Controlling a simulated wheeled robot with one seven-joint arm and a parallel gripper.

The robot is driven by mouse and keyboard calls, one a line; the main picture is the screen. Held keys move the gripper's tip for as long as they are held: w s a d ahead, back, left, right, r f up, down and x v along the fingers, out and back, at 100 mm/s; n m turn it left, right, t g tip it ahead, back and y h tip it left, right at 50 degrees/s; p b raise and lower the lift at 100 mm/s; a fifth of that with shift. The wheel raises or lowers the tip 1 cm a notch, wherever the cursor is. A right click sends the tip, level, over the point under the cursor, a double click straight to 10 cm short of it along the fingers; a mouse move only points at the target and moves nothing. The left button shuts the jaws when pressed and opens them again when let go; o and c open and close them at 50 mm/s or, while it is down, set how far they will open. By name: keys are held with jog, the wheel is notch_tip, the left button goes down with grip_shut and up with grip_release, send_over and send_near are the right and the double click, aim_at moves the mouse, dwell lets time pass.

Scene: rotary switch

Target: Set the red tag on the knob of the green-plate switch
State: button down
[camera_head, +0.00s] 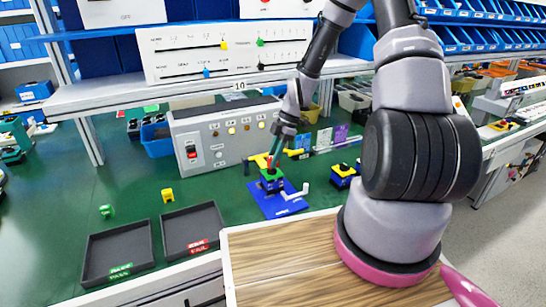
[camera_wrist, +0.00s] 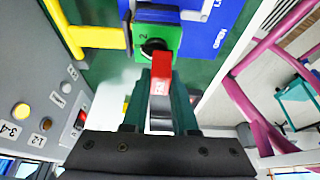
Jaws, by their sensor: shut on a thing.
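The green-plate switch (camera_head: 270,186) stands on a blue base (camera_head: 288,208) in the head view, in the middle of the green bench. In the wrist view its green plate (camera_wrist: 142,38) and black knob (camera_wrist: 153,45) are at the top centre. My gripper (camera_head: 274,158) is above the switch, and its teal fingers also show in the wrist view (camera_wrist: 162,100). They are shut on the red tag (camera_wrist: 161,72). The tag's far end overlaps the edge of the knob in the picture; I cannot tell whether they touch.
Yellow clamp handles (camera_head: 258,160) are beside the switch, and a white crank (camera_head: 297,193) is at its right. A yellow-topped switch (camera_head: 342,174) stands further right. A grey control box (camera_head: 222,135) is behind. Two dark trays (camera_head: 118,254) lie at front left.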

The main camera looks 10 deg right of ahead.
jog(key=shift+f, duration=0.55)
jog(key=c, duration=0.6)
grip_release()
jog(key=v, duration=1)
jog(key=shift+d+r, duration=0.1)
jog(key=shift+r, duration=0.25)
jog(key=shift+r, duration=4.5)
